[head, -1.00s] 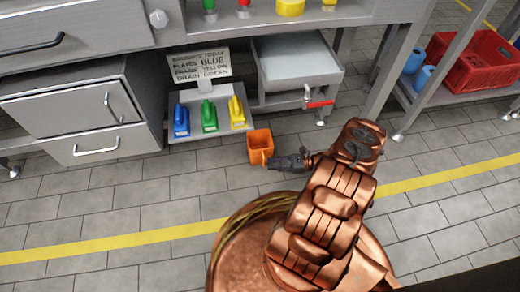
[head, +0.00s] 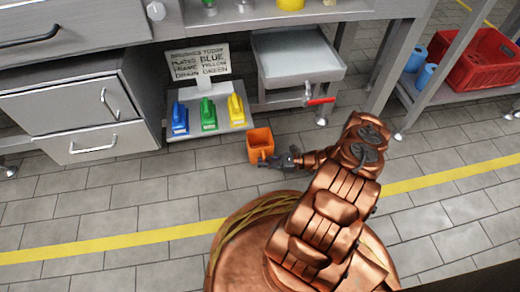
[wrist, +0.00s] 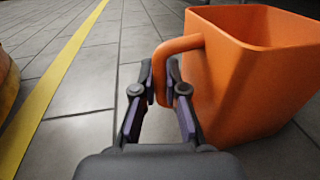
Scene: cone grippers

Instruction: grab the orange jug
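The orange jug (head: 260,144) stands upright on the tiled floor in the head view, in front of a low shelf. In the wrist view the jug (wrist: 262,75) fills the right side, its open top up and its handle (wrist: 185,44) towards my gripper. My gripper (wrist: 160,80) is at the handle, and the handle's hanging part lies between the two fingertips. The fingers look open, with narrow gaps beside the handle; firm contact does not show. In the head view my gripper (head: 272,162) is low, at the jug's lower right side.
Blue (head: 180,118), green (head: 208,114) and yellow (head: 236,110) brushes lie on the low shelf behind the jug, under a sign (head: 198,64). A red-handled valve (head: 320,101) is at right. Floor in front is clear, with a yellow line (head: 110,243).

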